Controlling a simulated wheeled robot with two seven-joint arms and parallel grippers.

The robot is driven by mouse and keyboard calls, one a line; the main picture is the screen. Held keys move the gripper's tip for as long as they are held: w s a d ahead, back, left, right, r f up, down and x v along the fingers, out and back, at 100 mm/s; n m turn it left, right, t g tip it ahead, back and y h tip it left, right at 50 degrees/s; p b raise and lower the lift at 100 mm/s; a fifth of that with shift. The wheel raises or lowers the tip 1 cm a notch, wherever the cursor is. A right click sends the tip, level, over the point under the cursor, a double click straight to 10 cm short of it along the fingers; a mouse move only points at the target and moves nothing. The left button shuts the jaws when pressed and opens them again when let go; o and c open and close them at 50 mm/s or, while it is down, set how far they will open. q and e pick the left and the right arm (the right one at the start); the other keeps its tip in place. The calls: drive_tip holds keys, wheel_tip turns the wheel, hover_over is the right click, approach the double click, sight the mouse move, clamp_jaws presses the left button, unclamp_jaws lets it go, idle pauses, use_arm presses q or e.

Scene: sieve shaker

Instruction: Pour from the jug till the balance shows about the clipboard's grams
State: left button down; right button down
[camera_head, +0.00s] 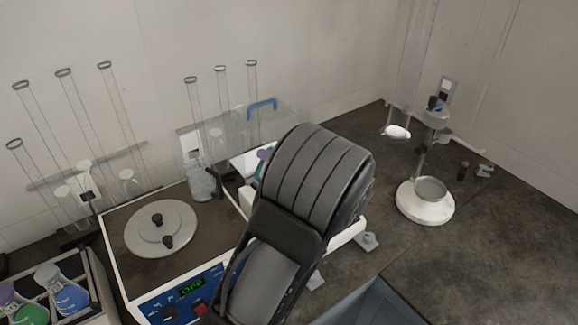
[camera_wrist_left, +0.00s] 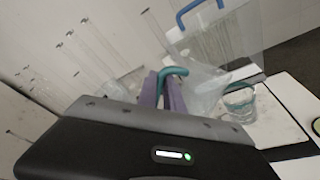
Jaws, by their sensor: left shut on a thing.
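My left gripper (camera_wrist_left: 163,90) has purple fingers, shut on the teal handle of a clear jug (camera_wrist_left: 203,88) in the left wrist view. The jug appears tilted, with its body reaching right towards a clear glass beaker (camera_wrist_left: 240,104). The beaker stands on a white surface; I cannot tell whether the jug touches it. In the head view my left arm hides most of the jug and the beaker; a white balance-like casing (camera_head: 346,233) shows beside the arm. I cannot read a balance display or clipboard figure. My right gripper is not in view.
A clear panel with a blue handle (camera_head: 262,104) stands behind. The shaker box (camera_head: 118,268) shows OFF. A clear vessel (camera_head: 202,180), tall glass tubes (camera_head: 120,105) and coloured flasks (camera_head: 62,292) are at the left.

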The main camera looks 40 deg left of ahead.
use_arm(q)
drive_tip(key=shift+w+m, duration=0.3)
drive_tip(key=shift+m, duration=0.2)
idle(2.8)
drive_tip(key=s+f+n+b, duration=0.2)
drive_tip(key=s+f+n, duration=0.1)
drive_tip(key=shift+w+r, duration=0.2)
drive_tip(key=shift+r, duration=0.05)
drive_tip(key=shift+f, duration=0.15)
idle(0.3)
